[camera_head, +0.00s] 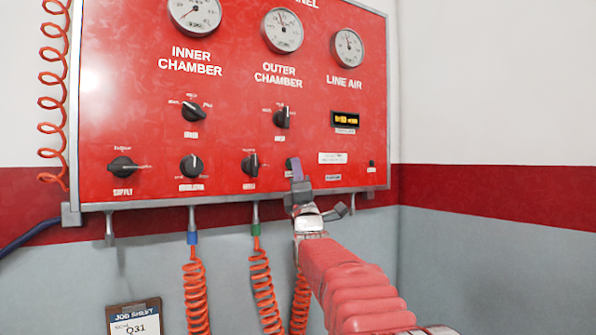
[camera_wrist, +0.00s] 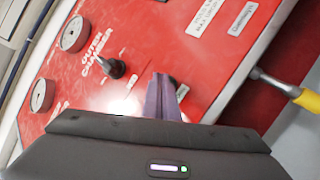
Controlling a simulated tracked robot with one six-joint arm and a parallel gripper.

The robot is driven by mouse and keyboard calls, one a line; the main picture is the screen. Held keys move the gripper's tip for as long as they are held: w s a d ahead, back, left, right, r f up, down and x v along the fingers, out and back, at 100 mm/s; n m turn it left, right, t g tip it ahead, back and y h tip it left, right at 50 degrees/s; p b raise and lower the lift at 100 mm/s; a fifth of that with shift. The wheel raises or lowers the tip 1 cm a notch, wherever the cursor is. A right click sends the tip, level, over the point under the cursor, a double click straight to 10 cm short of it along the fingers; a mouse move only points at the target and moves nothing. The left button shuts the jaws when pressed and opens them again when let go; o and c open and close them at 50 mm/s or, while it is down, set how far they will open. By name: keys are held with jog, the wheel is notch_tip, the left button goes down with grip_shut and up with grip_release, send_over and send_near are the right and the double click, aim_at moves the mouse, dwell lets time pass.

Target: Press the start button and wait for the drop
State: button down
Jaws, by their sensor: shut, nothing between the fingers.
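The red test panel (camera_head: 230,110) hangs on the wall, with gauges, black knobs and a small lit amber display (camera_head: 346,119) whose text is too small to read. My gripper (camera_head: 294,168) is shut and empty, its purple fingertips at the panel's lower middle, right of the bottom row of knobs. In the wrist view the shut fingers (camera_wrist: 162,85) point at the red face (camera_wrist: 150,35), with a dark round part partly hidden just beside them. I cannot tell whether the tips touch the panel. No start button can be made out clearly; my gripper hides part of the panel.
Black knobs (camera_head: 250,164) sit left of my gripper, and a small black control (camera_head: 371,165) sits at the lower right. Coiled orange hoses (camera_head: 262,285) hang below the panel. A job sheet clipboard (camera_head: 134,317) is low left.

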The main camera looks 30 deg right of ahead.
dwell(0.4)
jog(key=shift+s, duration=0.55)
jog(key=s, duration=0.5)
jog(key=shift+s+d, duration=0.3)
jog(key=shift+s, duration=0.05)
dwell(1.0)
